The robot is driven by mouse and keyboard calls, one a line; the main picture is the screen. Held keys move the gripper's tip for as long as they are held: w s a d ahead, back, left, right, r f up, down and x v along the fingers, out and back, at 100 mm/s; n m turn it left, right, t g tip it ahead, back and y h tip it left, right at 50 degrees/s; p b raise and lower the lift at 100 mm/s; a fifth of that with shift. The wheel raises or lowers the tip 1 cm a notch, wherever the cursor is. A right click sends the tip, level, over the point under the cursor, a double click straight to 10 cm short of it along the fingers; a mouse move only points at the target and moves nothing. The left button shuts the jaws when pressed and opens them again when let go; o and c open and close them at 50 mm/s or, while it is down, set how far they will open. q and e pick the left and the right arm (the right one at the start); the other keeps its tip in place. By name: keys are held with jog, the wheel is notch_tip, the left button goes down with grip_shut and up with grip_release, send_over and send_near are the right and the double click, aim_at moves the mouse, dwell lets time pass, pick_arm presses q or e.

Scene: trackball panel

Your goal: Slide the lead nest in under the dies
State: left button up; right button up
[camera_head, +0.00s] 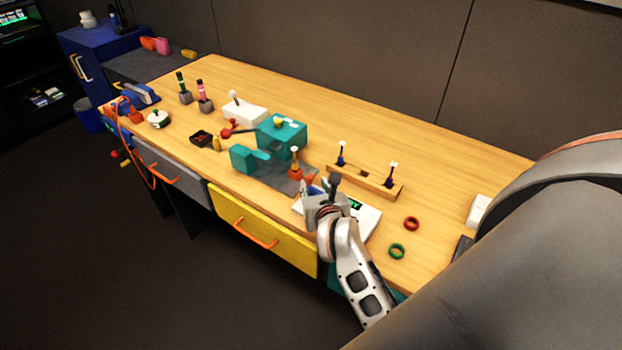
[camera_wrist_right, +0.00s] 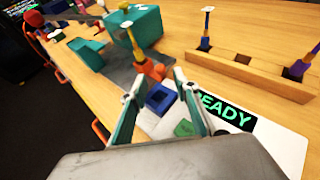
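The teal press (camera_head: 283,133) stands on a dark grey plate (camera_head: 272,178). It also shows in the wrist view (camera_wrist_right: 141,22). An orange block with a pale-tipped upright post (camera_head: 296,171), which looks like the lead nest, stands on this plate, outside the press, on the side near my right gripper. In the wrist view this orange block (camera_wrist_right: 149,69) lies just beyond the fingertips. My right gripper (camera_head: 321,185) is open and empty above the white panel; both fingers (camera_wrist_right: 156,86) show spread apart. The dies cannot be made out. My left gripper is not in view.
A white panel (camera_wrist_right: 270,143) with a READY display, blue square and green button lies under my right gripper. A wooden rack (camera_head: 365,182) holds two upright tools. Red (camera_head: 411,223) and green rings (camera_head: 397,251) lie at right. A teal block (camera_head: 243,158) stands beside the press.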

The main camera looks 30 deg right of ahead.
aim_at(311, 178)
jog(key=shift+x, duration=2.3)
grip_shut()
jog(key=w+a+b, duration=0.1)
jog(key=w, duration=0.1)
jog(key=w+a+b, duration=0.1)
jog(key=w, duration=0.2)
jog(key=w+a+b, duration=0.1)
jog(key=w, duration=0.2)
jog(key=shift+w+a, duration=0.1)
jog(key=shift+a, duration=0.1)
jog(key=shift+w+r, duration=0.1)
jog(key=shift+w, duration=0.05)
jog(key=shift+a, duration=0.1)
